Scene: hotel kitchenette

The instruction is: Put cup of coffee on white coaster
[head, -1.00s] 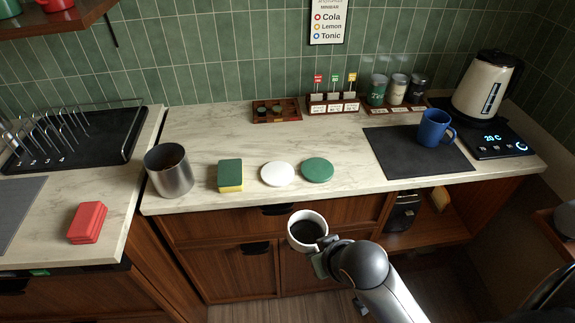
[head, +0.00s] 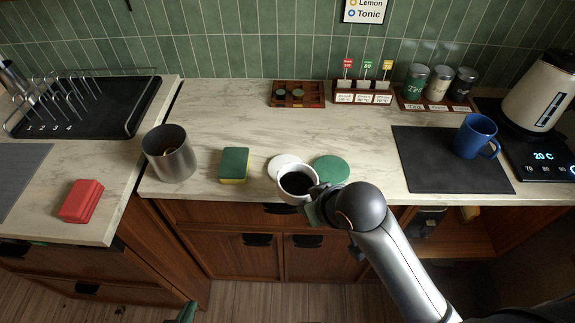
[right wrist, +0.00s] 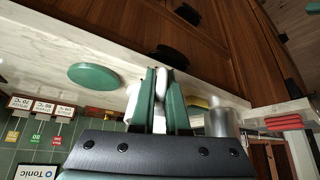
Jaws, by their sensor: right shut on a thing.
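The white cup of coffee (head: 297,196) is upright, with dark coffee inside, at the counter's front edge in the head view. It covers the near part of the white coaster (head: 282,162); I cannot tell its height above the counter. My right gripper (head: 317,204), its arm coming from the lower right, is shut on the cup at its right side. In the right wrist view its green fingers (right wrist: 161,86) pinch a white part of the cup. A green tip at the bottom edge of the head view seems to be my left gripper (head: 186,312), mostly out of frame.
A green coaster (head: 332,169) lies just right of the white one. A sponge (head: 233,165) and steel canister (head: 169,154) stand to the left. A blue mug (head: 474,137) is on a dark mat (head: 425,174) to the right.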

